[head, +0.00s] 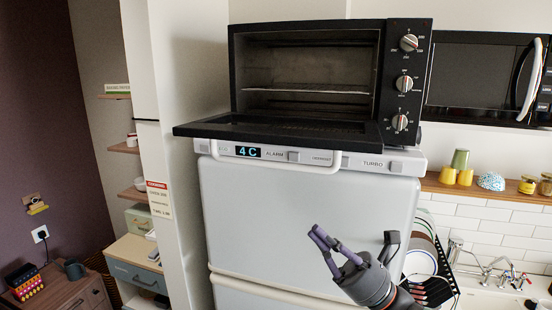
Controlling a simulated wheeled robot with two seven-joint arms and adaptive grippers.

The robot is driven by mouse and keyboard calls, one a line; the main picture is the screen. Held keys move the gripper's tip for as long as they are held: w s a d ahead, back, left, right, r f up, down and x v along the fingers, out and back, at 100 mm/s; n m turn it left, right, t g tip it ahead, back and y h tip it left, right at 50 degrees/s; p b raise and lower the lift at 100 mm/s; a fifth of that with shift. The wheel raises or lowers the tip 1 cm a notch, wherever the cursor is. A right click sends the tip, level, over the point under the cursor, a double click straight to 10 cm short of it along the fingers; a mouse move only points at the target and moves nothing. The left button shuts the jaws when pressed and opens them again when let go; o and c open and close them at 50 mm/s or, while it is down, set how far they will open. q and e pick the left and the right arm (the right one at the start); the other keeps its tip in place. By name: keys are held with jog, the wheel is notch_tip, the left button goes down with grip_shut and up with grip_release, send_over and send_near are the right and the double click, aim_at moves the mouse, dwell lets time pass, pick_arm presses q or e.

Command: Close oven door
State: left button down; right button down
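A black toaster oven (308,68) stands on top of the white fridge. Its door (285,129) is hinged down and lies open, about level, sticking out past the fridge's front edge. The inside shows a wire rack and looks empty. My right gripper (354,238) is low in front of the fridge, below and apart from the door. Its fingers are spread, one purplish at left and one dark at right, with nothing between them. My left gripper is out of view.
The fridge (302,218) has a handle bar and a control panel (300,156) just under the door. A black microwave (480,78) is to the right. A wooden shelf (490,191) with cups and a dish rack (430,270) are at right. A white wall stands at left.

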aim_at(293, 166)
jog(key=shift+y, duration=0.5)
jog(key=a+r, duration=0.2)
jog(key=r, duration=0.2)
jog(key=w+a+r+p, duration=0.1)
jog(key=r, duration=0.3)
jog(key=a+r+p, duration=0.1)
jog(key=a+r, duration=0.1)
jog(key=r, duration=0.2)
jog(key=shift+w+a+r, duration=0.2)
jog(key=shift+a+r, duration=0.05)
jog(key=shift+a, duration=0.1)
jog(key=shift+r, duration=0.35)
jog(key=shift+r, duration=0.1)
